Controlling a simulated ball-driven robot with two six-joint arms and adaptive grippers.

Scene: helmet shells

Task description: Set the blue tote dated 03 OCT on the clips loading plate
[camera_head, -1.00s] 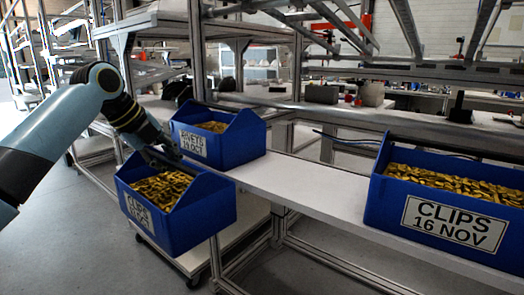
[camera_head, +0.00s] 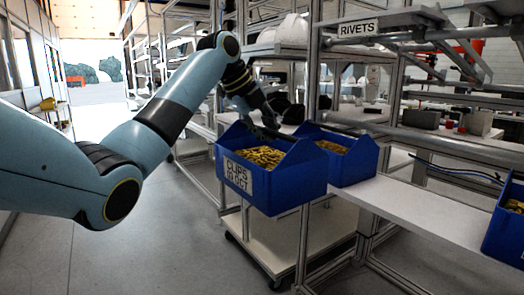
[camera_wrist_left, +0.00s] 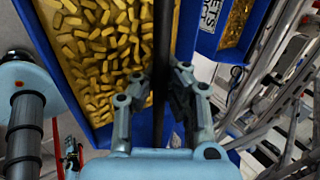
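The blue tote (camera_head: 290,192) holds yellow clips, and its front label reads CLIPS with an OCT date that looks like 03. It hangs in the air in front of the white shelf, roughly level. My left gripper (camera_head: 268,130) is at its rear upper edge and appears shut on it. In the left wrist view, the fingers (camera_wrist_left: 160,88) straddle a dark bar at the tote's edge, with the tote's clips (camera_wrist_left: 100,45) to the left. My right gripper is not in view. I cannot make out a clips loading plate.
A second blue tote (camera_head: 358,164) stands on the white shelf (camera_head: 425,205), close behind the held tote. Another blue tote (camera_head: 508,232) is cut off at the right edge. A RIVETS sign (camera_head: 358,28) hangs on the rack. Grey floor (camera_head: 130,250) is open at left.

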